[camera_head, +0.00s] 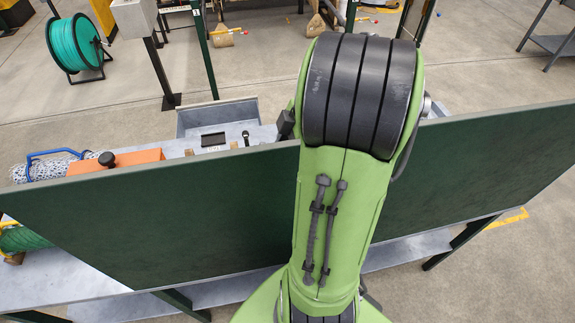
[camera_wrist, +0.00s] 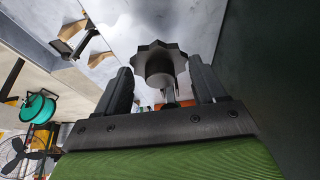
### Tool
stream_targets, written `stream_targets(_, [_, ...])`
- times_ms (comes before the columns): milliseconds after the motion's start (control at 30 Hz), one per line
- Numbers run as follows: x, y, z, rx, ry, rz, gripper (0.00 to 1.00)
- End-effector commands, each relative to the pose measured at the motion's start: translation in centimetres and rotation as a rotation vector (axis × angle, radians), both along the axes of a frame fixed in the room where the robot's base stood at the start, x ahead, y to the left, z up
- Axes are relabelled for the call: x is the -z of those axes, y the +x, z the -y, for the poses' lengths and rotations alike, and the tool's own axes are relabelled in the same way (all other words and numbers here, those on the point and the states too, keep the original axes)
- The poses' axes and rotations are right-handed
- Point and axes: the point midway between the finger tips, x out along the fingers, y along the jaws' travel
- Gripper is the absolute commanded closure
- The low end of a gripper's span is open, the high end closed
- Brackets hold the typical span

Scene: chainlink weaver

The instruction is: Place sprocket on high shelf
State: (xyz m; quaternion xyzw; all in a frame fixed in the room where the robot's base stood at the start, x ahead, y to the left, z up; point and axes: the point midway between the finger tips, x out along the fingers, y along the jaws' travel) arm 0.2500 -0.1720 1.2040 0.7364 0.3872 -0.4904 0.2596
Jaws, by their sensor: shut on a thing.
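The sprocket (camera_wrist: 178,57) is a dark grey toothed wheel with a round hub, seen in the wrist view. My gripper (camera_wrist: 160,75) is shut on it, with one black finger on each side. The sprocket is held beyond the palm, and part of it is hidden behind its own hub. In the head view my green arm hides the gripper and the sprocket. A wide dark green board (camera_head: 180,220) spans the head view above a grey bench; I cannot tell whether it is the high shelf. A dark surface also fills the right of the wrist view (camera_wrist: 275,80).
The grey bench (camera_head: 65,285) shows below and behind the board. On it are an orange block (camera_head: 115,161), a blue-handled item (camera_head: 50,160) and a grey tray (camera_head: 215,115). A green hose reel (camera_head: 75,45) stands on the floor behind. Open concrete floor lies at right.

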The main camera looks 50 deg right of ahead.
Motion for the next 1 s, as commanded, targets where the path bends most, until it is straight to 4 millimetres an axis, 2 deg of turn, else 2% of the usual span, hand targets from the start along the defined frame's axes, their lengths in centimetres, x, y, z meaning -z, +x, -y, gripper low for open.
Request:
stream_targets(33, [0.2, -0.6, -0.5, 0.0, 0.002, 0.001, 0.88])
stream_targets(100, [2.0, -0.5, -0.4, 0.0, 0.005, -0.003, 0.88])
stream_targets(233, [3.5, -0.5, -0.3, 0.0, 0.002, -0.003, 0.88])
stream_targets(1000, [4.8, -0.4, -0.4, -0.002, 0.003, -0.002, 0.88])
